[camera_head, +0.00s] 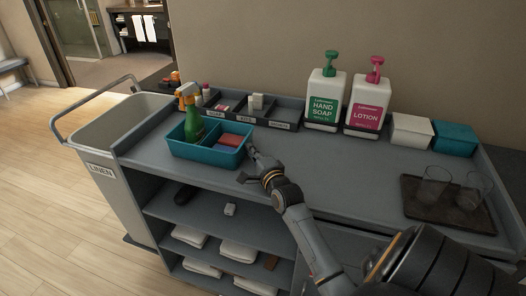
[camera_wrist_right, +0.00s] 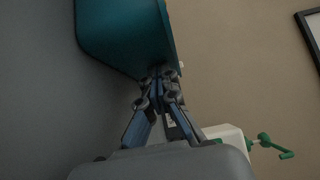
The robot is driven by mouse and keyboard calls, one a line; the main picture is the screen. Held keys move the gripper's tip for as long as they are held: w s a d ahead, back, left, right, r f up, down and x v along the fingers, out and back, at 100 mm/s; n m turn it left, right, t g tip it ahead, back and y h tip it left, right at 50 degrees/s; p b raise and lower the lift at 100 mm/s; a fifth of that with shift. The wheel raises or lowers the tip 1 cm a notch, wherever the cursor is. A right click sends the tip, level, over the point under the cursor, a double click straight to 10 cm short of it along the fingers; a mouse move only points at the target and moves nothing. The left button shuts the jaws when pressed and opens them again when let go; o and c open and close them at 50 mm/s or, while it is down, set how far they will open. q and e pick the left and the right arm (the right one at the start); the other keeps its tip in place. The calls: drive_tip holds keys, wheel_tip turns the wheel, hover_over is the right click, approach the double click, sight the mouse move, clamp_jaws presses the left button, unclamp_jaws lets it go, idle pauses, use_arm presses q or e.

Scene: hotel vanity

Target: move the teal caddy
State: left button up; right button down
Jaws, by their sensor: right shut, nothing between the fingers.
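The teal caddy (camera_head: 179,151) stands on the left part of the grey cart top. It holds a green spray bottle (camera_head: 192,122) with an orange and white head and a reddish-brown item (camera_head: 229,140). My right gripper (camera_head: 247,163) is at the caddy's right end, its fingers shut with nothing between them. In the right wrist view the closed fingertips (camera_wrist_right: 160,74) are at the edge of the teal caddy (camera_wrist_right: 125,32); I cannot tell whether they touch it. My left gripper is not in view.
A divided tray (camera_head: 262,120) stands behind the caddy. Hand soap (camera_head: 325,97) and lotion (camera_head: 368,103) bottles, a white box (camera_head: 411,131) and a teal box (camera_head: 455,139) line the back. Glasses stand on a dark tray (camera_head: 421,213) at right. The cart's middle is clear.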

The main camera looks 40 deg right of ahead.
sight(210, 140)
drive_tip(key=w+a, duration=0.2)
drive_tip(key=w, duration=0.2)
drive_tip(key=w+a, duration=0.2)
drive_tip(key=w, duration=0.2)
drive_tip(key=w+a, duration=0.2)
drive_tip(key=w, duration=0.2)
drive_tip(key=shift+a, duration=0.2)
drive_tip(key=shift+s, duration=0.1)
drive_tip(key=v, duration=1.2)
drive_tip(key=shift+f, duration=0.1)
